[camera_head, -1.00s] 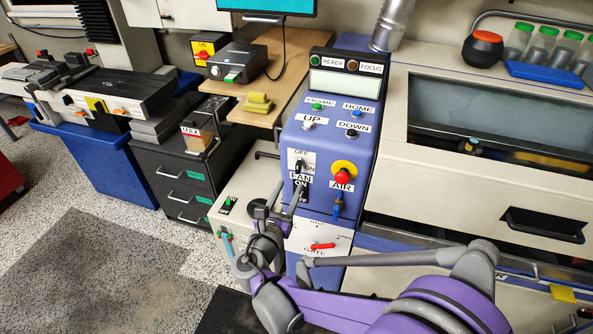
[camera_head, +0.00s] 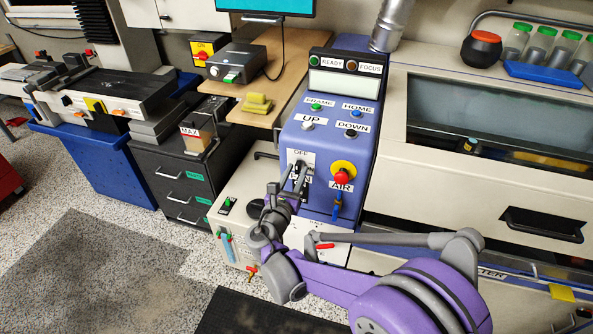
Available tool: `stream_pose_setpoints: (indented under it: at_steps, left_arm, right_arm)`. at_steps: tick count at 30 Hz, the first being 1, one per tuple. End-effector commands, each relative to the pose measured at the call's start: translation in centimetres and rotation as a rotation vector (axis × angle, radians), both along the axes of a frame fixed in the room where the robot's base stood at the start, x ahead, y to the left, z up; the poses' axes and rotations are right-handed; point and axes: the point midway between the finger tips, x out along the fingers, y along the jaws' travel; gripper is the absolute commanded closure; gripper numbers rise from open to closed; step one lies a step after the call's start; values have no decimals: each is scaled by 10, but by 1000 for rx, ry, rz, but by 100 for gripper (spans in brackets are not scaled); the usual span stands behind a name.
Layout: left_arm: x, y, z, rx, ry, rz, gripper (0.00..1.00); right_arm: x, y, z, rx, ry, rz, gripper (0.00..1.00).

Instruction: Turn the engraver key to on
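The blue control panel (camera_head: 318,136) of the engraver stands in the middle of the head view. The white OFF/ON plate (camera_head: 309,158) of the key switch is on its front, left of the red air button. My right gripper (camera_head: 296,176) is in front of the lower part of this plate and covers the key, the ON mark and most of the FAN label. I cannot tell whether its fingers touch the key or how far apart they are. My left gripper is not in view.
The red button with yellow collar (camera_head: 343,175) and a blue AIR lever (camera_head: 337,208) are close on the right. The red gate lever (camera_head: 325,246) is below, partly behind my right arm. The engraver's window (camera_head: 490,118) is to the right.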

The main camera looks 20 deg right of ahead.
Motion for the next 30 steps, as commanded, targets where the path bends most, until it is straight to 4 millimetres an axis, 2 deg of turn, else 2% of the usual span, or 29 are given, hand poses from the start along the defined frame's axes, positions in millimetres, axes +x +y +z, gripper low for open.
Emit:
stream_pose_setpoints:
  at_steps: [1, 5, 6, 16, 24, 30]
  left_arm:
    - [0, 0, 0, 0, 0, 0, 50]
    - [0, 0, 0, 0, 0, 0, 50]
    - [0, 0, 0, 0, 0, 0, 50]
    - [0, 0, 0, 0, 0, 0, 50]
    - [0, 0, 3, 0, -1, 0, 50]
    - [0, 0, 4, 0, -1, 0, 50]
  right_arm:
    - [0, 0, 0, 0, 0, 0, 74]
    - [0, 0, 0, 0, 0, 0, 98]
    - [0, 0, 0, 0, 0, 0, 100]
    - [0, 0, 0, 11, -7, 0, 100]
    - [0, 0, 0, 266, -180, 0, 100]
    - [0, 0, 0, 336, -227, 0, 100]
